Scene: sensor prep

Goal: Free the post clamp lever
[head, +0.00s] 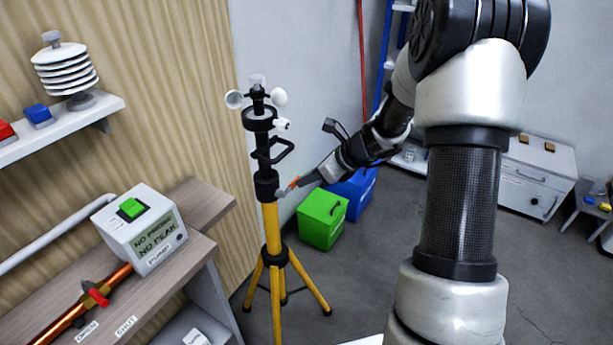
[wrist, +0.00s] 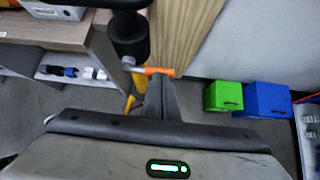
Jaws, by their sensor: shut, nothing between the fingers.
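The post clamp lever (head: 291,186) is a small orange handle on a silver pin. It sticks out to the right from the black collar (head: 266,184) on the tripod post. The lever also shows in the wrist view (wrist: 159,71), just beyond my fingertips. My gripper (head: 303,182) is shut and empty, its tips at the lever's outer end. In the wrist view my gripper (wrist: 158,82) overlaps the lever; I cannot tell whether they touch. The yellow tripod (head: 272,228) stands upright, with a black mast and white-cupped anemometer (head: 257,95) on top.
A wooden bench (head: 190,258) with a white pump box (head: 143,229) and a copper pipe with a red valve handle stands at left. Green (head: 322,217) and blue (head: 356,193) boxes sit on the floor behind the tripod. A black bracket (head: 273,152) juts from the mast above the lever.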

